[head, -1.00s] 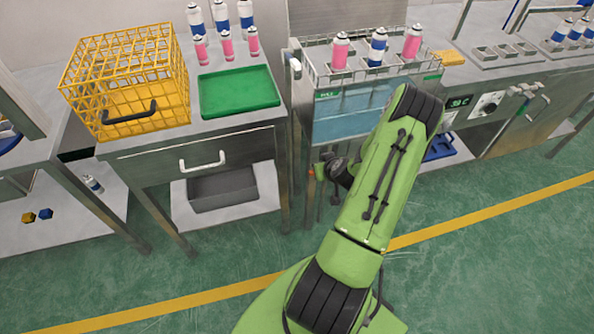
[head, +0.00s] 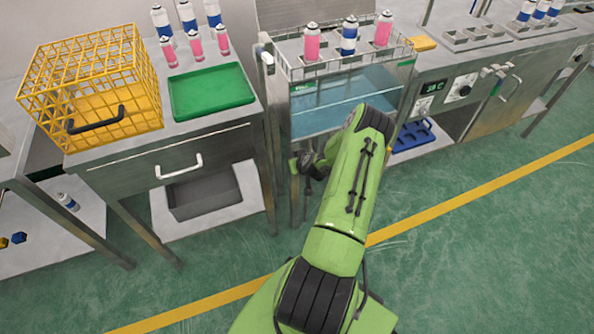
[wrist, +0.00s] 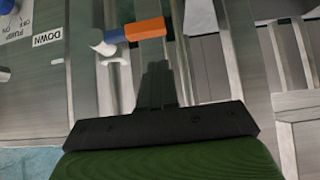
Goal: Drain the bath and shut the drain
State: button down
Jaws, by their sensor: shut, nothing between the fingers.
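The bath (head: 345,112) is a steel tank with a clear front and blue water inside. A wire rack in it holds two pink cans and a blue-and-white can (head: 348,38). My gripper (wrist: 156,72) is shut and empty in the wrist view. Its fingertips point at a small lever with an orange sleeve (wrist: 145,28) and a blue part, beside a pale fitting (wrist: 104,45); I take this for the drain valve. Whether the fingertips touch it I cannot tell.
Left of the bath, a bench carries a yellow wire basket (head: 95,85) and a green tray (head: 210,92). A control panel (head: 430,97) is right. The green floor in front is open.

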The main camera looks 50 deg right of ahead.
jog(key=f, duration=0.3)
jog(key=shift+s+f+b, duration=0.2)
jog(key=shift+b, duration=0.15)
